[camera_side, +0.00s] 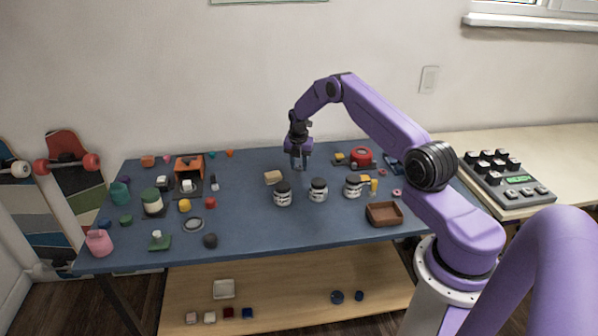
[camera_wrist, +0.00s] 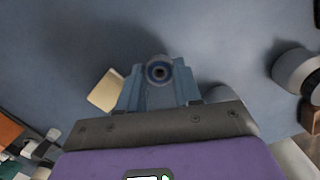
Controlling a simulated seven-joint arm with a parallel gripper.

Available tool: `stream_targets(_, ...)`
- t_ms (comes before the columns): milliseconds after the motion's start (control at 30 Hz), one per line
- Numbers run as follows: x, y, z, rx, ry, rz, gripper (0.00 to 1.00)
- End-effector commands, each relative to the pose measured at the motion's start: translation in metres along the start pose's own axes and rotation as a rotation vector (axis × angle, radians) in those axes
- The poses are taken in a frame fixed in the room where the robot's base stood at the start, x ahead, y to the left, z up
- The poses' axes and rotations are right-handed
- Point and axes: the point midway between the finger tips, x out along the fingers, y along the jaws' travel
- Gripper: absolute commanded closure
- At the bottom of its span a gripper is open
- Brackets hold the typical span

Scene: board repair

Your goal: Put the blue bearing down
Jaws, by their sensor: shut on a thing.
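My gripper (camera_side: 299,162) is above the back middle of the blue table (camera_side: 245,220), pointing down. In the wrist view my gripper (camera_wrist: 158,85) has its two blue fingers closed around the blue bearing (camera_wrist: 159,71). The bearing is a small round ring with a dark centre. In the side view the bearing is too small to make out between the fingers. I cannot tell how far it is above the table.
A tan block (camera_side: 273,177) lies just in front of my gripper. Several white-and-black jars, among them a jar (camera_side: 318,190), stand nearer the front. A brown tray (camera_side: 384,214) is at front right. An orange box (camera_side: 189,167) stands at back left. Bare table lies at front centre.

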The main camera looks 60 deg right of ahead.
Motion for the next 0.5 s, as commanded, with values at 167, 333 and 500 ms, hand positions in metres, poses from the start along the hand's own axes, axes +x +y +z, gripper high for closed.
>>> stream_targets(167,0.024,0.001,-0.001,0.000,0.003,-0.003,1.00)
stream_targets(333,0.034,0.002,-0.002,0.000,0.001,-0.001,1.00)
stream_targets(500,0.034,0.002,-0.002,0.000,0.000,-0.001,1.00)
